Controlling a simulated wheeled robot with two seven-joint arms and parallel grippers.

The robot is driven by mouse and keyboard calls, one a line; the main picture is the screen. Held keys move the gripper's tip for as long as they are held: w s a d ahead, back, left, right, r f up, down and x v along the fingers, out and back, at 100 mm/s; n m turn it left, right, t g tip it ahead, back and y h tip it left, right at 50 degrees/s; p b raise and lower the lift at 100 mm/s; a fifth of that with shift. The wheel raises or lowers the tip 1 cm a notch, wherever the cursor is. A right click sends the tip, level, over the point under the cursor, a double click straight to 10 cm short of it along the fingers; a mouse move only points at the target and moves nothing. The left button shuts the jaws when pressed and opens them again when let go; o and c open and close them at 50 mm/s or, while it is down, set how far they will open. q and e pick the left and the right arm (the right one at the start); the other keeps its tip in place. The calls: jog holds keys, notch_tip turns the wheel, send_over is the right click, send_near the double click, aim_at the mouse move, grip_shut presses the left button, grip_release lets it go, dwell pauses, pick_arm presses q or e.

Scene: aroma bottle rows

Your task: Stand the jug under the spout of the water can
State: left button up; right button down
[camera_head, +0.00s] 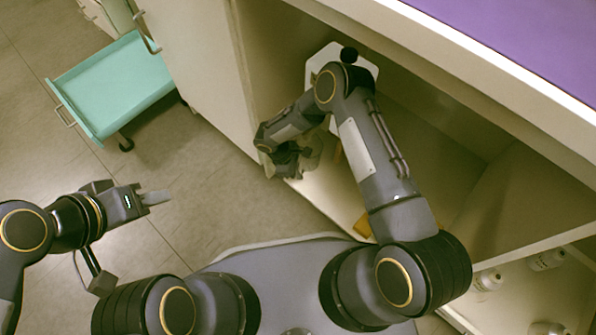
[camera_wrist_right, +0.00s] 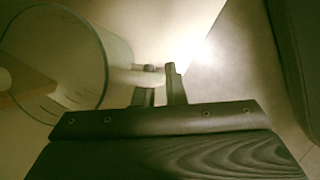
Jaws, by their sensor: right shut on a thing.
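The jug is clear glass with measuring marks. In the right wrist view the jug (camera_wrist_right: 103,60) is at the left, its round rim facing the camera. My right gripper (camera_wrist_right: 160,85) is shut on its handle. In the head view my right gripper (camera_head: 292,160) is low at the cabinet's open front edge, and the jug (camera_head: 314,150) shows faintly beside it. The white water can (camera_head: 321,62) with a black cap (camera_head: 348,55) stands in the cabinet behind my right arm, which hides most of it. Its spout cannot be made out. My left gripper (camera_head: 155,198) is empty over the floor.
The cabinet (camera_head: 455,150) has a shelf board and a purple top (camera_head: 530,35). Yellow-orange things (camera_head: 363,226) show beside my right arm. White bottles (camera_head: 488,281) stand on a lower shelf at right. A teal cart (camera_head: 115,85) stands at upper left; open floor lies below it.

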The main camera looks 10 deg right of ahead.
jog(key=shift+f, duration=0.15)
jog(key=c, duration=1.5)
grip_release()
jog(key=shift+r, duration=0.35)
jog(key=p+v, duration=0.2)
jog(key=v, duration=0.5)
jog(key=shift+p, duration=0.35)
jog(key=shift+a, duration=0.15)
